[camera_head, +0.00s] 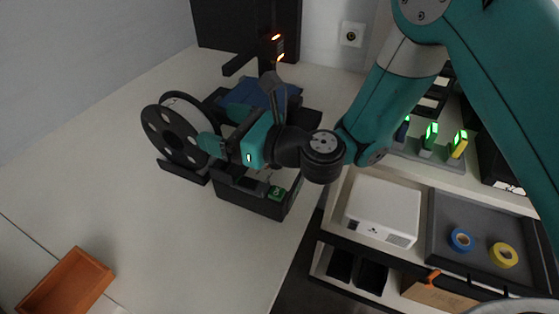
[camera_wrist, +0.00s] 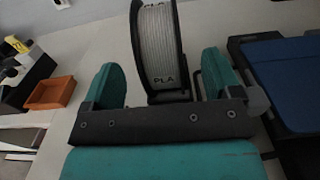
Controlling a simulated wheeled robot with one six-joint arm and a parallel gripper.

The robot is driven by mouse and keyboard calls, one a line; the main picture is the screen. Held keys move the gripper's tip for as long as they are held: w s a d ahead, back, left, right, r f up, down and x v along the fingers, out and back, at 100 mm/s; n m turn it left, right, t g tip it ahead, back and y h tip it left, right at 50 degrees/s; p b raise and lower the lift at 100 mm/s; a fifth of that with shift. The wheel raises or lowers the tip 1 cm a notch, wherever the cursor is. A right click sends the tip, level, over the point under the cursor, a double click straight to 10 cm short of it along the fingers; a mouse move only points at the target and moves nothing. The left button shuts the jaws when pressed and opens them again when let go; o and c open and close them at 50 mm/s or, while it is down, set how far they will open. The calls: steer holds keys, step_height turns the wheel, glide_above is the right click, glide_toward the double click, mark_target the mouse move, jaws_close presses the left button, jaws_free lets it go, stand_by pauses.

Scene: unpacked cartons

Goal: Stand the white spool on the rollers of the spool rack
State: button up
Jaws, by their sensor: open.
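The white spool (camera_head: 168,135), white filament between black flanges, stands upright at the left of the printer. The dark spool rack (camera_head: 182,172) shows beneath it; the spool appears to rest on it, but the rollers are hidden. In the wrist view the spool (camera_wrist: 158,45) shows its white winding with "PLA" lettering, and a dark part of the rack (camera_wrist: 168,98) is below it. My gripper (camera_head: 218,128) is open beside the spool, to its right. In the wrist view my gripper's teal fingers (camera_wrist: 160,62) are wide apart, one each side of the spool's outline, with no visible contact.
A black printer with a blue bed (camera_head: 252,92) stands right of the spool, close to my gripper. An orange tray (camera_head: 66,284) lies at the front left. A white box (camera_head: 383,210) and a grey tray with tape rolls (camera_head: 440,250) are at right. The table's middle is clear.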

steer(key=b+v, duration=0.9)
steer(key=shift+s+d+f+b, duration=0.1)
steer(key=shift+d+f+b, duration=0.15)
steer(key=shift+d+b, duration=0.1)
steer(key=shift+s+d+r, duration=0.2)
steer(key=shift+s+d, duration=0.05)
steer(key=shift+d, duration=0.2)
steer(key=shift+s+a+r+n+g, duration=0.1)
steer(key=shift+s+n+g, duration=0.3)
steer(key=shift+n, duration=0.3)
steer(key=s+n+g, duration=0.1)
steer(key=n, duration=0.2)
steer(key=s+n+g, duration=0.1)
steer(key=s+n, duration=0.1)
steer(key=n, duration=0.1)
steer(key=s+n+g+h, duration=0.1)
steer(key=n, duration=0.1)
steer(key=shift+s+n+g, duration=0.3)
steer(key=shift+n, duration=0.1)
steer(key=s+d+f+n+g+h, duration=0.1)
steer(key=s+d+f+n+h, duration=0.1)
steer(key=s+d+n+h, duration=0.4)
steer(key=s+d+f+n+g+h, duration=0.15)
steer(key=d+n+h, duration=0.35)
steer(key=d+n, duration=0.6)
step_height(320, 180, up, 10)
steer(key=n+p, duration=0.2)
steer(key=p, duration=0.8)
steer(key=shift+s+a, duration=0.4)
steer(key=shift+s, duration=0.1)
